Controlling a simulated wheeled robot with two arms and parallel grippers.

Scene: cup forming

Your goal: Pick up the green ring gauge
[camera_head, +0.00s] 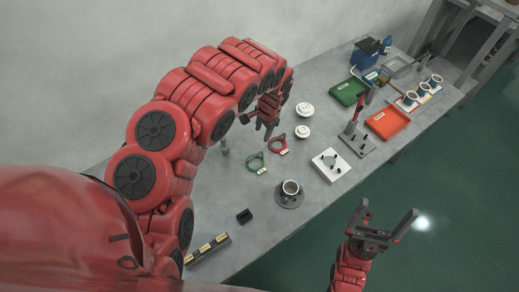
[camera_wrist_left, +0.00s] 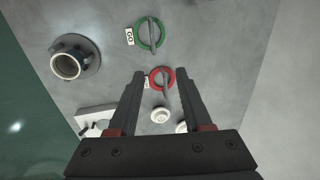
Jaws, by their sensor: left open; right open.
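The green ring gauge (camera_head: 256,163) lies flat on the grey table, with a handle bar across it and a small white tag. It also shows in the left wrist view (camera_wrist_left: 141,35), beyond the fingertips, with a tag reading "GO". A red ring gauge (camera_head: 278,145) lies beside it; in the left wrist view the red ring (camera_wrist_left: 154,79) appears between my open fingers. My left gripper (camera_head: 268,130) is open and empty, above the table near the red ring. It also fills the lower left wrist view (camera_wrist_left: 168,76). My right gripper (camera_head: 391,226) is open and empty, off the table's front edge.
A cup on a round base (camera_head: 290,192) stands near the front edge. Two white round parts (camera_head: 304,109) lie beyond the red ring. A white block (camera_head: 330,164), a green tray (camera_head: 348,92) and a red tray (camera_head: 387,122) are further right. A small black block (camera_head: 244,216) lies nearer.

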